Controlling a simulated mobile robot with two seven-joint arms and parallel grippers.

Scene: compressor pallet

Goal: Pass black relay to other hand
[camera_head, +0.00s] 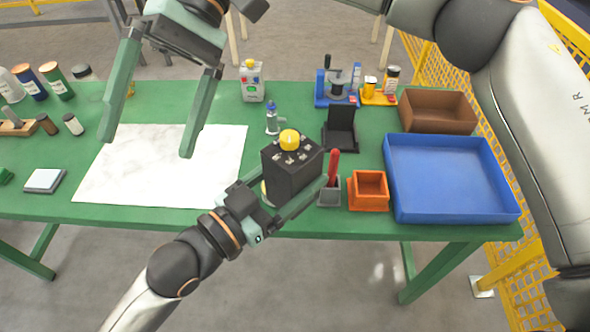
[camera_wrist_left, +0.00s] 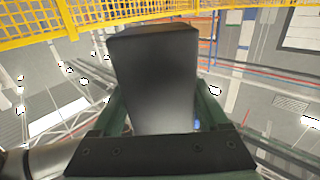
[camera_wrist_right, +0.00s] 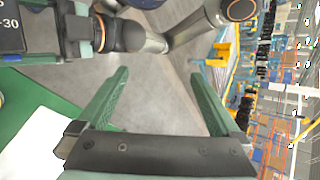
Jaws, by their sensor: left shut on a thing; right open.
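The black relay (camera_head: 290,172) is a dark box with small metal terminals on top and a yellow dome at its upper end. My left gripper (camera_head: 292,192) is shut on it and holds it above the front part of the green table. The relay fills the middle of the left wrist view (camera_wrist_left: 155,80), between the fingers. My right gripper (camera_head: 147,148) is open and empty over the white sheet, left of the relay and apart from it. In the right wrist view the relay's edge (camera_wrist_right: 10,35) shows at the top left, outside the open fingers (camera_wrist_right: 158,90).
The green table (camera_head: 230,105) carries a white sheet (camera_head: 150,180), a blue tray (camera_head: 452,215), a brown box (camera_head: 437,125), an orange bin (camera_head: 368,205) and a grey bin with a red-handled item (camera_head: 332,165). A black stand (camera_head: 341,140) is close behind the relay. Bottles stand at left.

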